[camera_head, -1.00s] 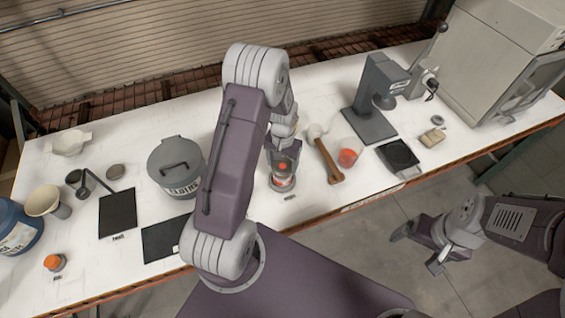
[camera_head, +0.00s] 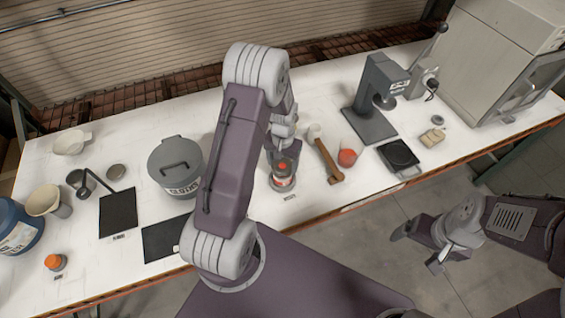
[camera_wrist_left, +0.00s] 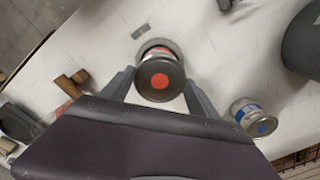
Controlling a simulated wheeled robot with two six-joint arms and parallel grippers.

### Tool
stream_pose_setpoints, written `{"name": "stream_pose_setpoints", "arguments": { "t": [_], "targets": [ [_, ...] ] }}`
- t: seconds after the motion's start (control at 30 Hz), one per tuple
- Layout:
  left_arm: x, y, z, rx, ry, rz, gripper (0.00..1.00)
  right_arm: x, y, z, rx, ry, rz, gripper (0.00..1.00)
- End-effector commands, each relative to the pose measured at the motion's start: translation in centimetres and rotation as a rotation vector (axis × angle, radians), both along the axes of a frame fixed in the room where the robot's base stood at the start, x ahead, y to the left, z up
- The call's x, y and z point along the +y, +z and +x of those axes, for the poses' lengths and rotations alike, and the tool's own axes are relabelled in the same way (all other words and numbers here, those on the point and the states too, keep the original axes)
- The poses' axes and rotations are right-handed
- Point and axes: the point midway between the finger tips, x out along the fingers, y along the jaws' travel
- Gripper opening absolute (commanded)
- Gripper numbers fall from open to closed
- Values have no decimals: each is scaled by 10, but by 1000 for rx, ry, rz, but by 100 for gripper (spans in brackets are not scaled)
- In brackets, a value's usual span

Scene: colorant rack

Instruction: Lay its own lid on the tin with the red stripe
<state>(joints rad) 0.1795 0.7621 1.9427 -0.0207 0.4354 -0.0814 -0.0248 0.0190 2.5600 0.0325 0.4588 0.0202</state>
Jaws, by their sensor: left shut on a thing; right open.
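The tin with the red stripe (camera_head: 283,184) stands on the bench near the front edge, below my left gripper (camera_head: 283,158). It shows partly in the left wrist view (camera_wrist_left: 157,49), behind the lid. The dark round lid with a red dot (camera_wrist_left: 158,80) is between the fingertips of my left gripper (camera_wrist_left: 159,82), which is shut on its rim. The lid is over the tin and hides much of its top. I cannot tell whether they touch. My right gripper (camera_head: 418,246) is open and empty, beyond the bench's front edge.
A tin with a blue stripe (camera_wrist_left: 247,110) stands close to my left gripper. A wooden-handled tool (camera_head: 328,162) and a red-orange item (camera_head: 347,157) lie to the right. Dark mats (camera_head: 117,213) lie further left.

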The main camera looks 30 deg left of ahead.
Motion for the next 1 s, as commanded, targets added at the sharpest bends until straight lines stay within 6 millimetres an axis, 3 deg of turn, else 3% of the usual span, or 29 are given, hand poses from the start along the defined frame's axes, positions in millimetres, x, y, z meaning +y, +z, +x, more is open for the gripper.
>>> {"name": "stream_pose_setpoints", "arguments": {
  "t": [0.8, 0.83, 0.9, 1.0],
  "targets": [
    [0, -14, 0, 0, 0, 0, 27, 0, -10, 0, 0, 0, 0, 87],
    [0, -14, 0, 0, 0, 0, 78, 0, -10, 0, 0, 0, 0, 87],
    [0, -14, 0, 0, 0, 0, 95, 0, -10, 0, 0, 0, 0, 87],
    [0, -14, 0, 0, 0, 0, 95, 0, -10, 0, 0, 0, 0, 87]
  ]
}}
